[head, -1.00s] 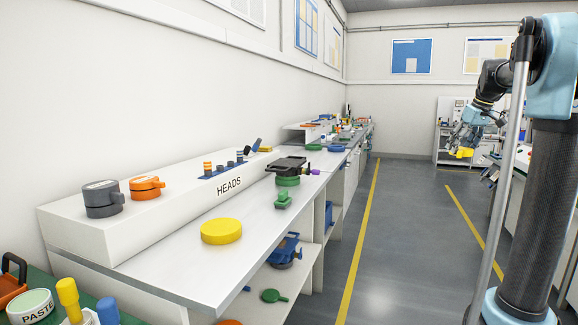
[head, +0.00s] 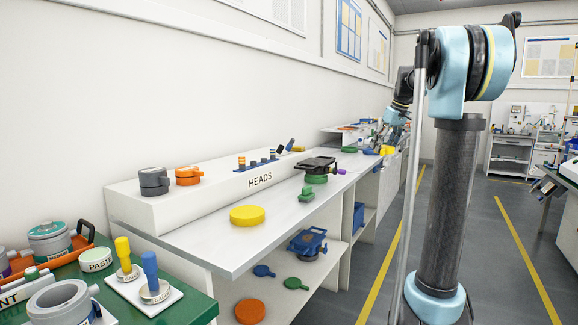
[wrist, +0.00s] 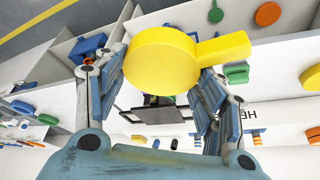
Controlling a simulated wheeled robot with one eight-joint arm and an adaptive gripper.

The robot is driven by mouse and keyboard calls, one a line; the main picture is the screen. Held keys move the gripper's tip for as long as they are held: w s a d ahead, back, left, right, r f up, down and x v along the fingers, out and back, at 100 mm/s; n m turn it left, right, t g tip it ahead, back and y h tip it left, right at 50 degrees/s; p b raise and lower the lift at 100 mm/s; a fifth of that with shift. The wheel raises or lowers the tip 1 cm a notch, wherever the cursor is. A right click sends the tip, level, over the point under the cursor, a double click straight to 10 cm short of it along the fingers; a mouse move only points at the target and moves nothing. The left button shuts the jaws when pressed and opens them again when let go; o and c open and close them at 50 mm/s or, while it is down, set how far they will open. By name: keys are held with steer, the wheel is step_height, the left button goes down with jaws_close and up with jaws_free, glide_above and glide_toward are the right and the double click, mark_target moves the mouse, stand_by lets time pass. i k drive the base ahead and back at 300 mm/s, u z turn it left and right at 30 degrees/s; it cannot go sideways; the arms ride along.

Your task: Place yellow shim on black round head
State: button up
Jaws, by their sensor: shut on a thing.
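The yellow shim, a round disc with a flat handle (wrist: 160,62), is held between the two fingers of my gripper (wrist: 160,76) in the wrist view, its handle pointing right. In the head view the shim (head: 387,150) is small and partly hidden near my arm, with my gripper (head: 393,138) over the far part of the bench. A dark grey to black round head (head: 153,182) sits at the near left end of the white raised shelf marked HEADS, well apart from my gripper.
An orange round head (head: 188,176) stands beside the dark one. On the bench (head: 200,248) lie a yellow disc (head: 247,215), a green piece (head: 307,194) and a black plate on a green disc (head: 316,179). A green table with pots (head: 60,290) stands at the near left.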

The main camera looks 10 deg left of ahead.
mark_target(320, 161)
steer(key=u, duration=0.45)
steer(key=i, duration=1)
steer(key=z, duration=0.05)
